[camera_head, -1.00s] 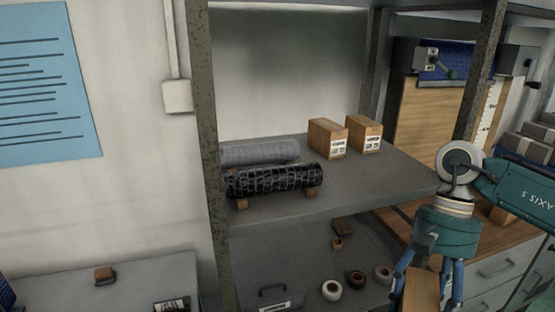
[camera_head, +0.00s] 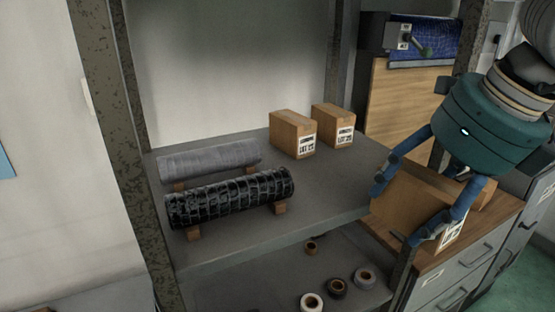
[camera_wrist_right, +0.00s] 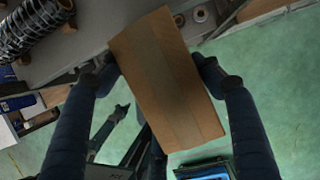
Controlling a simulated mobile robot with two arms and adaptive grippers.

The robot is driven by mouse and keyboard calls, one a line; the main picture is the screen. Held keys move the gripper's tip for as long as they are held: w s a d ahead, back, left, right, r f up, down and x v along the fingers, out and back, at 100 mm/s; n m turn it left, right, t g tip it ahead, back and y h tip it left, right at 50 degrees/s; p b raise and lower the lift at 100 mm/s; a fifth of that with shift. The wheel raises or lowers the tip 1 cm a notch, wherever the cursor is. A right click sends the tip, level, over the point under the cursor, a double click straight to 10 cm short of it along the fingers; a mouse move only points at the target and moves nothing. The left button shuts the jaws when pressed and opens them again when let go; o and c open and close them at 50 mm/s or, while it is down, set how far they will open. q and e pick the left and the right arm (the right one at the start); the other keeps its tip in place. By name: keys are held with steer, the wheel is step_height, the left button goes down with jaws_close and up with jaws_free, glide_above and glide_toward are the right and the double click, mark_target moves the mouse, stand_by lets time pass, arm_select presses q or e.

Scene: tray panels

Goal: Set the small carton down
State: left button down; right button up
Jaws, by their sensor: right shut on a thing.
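The small carton (camera_head: 403,203) is brown with a white label. My right gripper (camera_head: 410,208) is shut on it, with blue fingers on either side, just past the right end of the grey shelf (camera_head: 325,205). In the right wrist view the carton (camera_wrist_right: 166,85) sits tilted between the fingers, its taped face toward the camera. I cannot tell whether it touches the shelf edge. Dark finger-like parts, perhaps my left gripper (camera_wrist_right: 128,135), show low in the wrist view; their opening is unclear.
Two similar cartons (camera_head: 292,135) (camera_head: 333,127) stand at the back of the shelf. A black roll (camera_head: 230,199) and a grey roll (camera_head: 210,160) lie at left on blocks. The shelf's front right is clear. Tape rolls (camera_head: 337,288) lie below. A wooden-topped drawer unit (camera_head: 465,265) stands right.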

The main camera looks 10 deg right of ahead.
steer(key=shift+w+r+m, duration=0.1)
steer(key=shift+r+m, duration=0.1)
steer(key=shift+m, duration=0.1)
steer(key=shift+w+r+p, duration=0.2)
steer(key=shift+w+p, duration=0.1)
steer(key=w+a+p, duration=0.2)
steer(key=w, duration=0.3)
steer(key=w+a+p, duration=0.1)
steer(key=w+p, duration=0.2)
steer(key=w, duration=0.2)
steer(key=w+a+p, duration=0.2)
steer(key=w+p, duration=0.1)
steer(key=w, duration=0.2)
steer(key=shift+a, duration=0.3)
steer(key=shift+w+a, duration=0.1)
steer(key=shift+w, duration=0.3)
steer(key=shift+w+f, duration=0.1)
steer(key=shift+f, duration=0.15)
step_height(320, 180, down, 3)
steer(key=shift+r+p, duration=0.1)
steer(key=shift+p, duration=1.1)
steer(key=shift+f, duration=0.25)
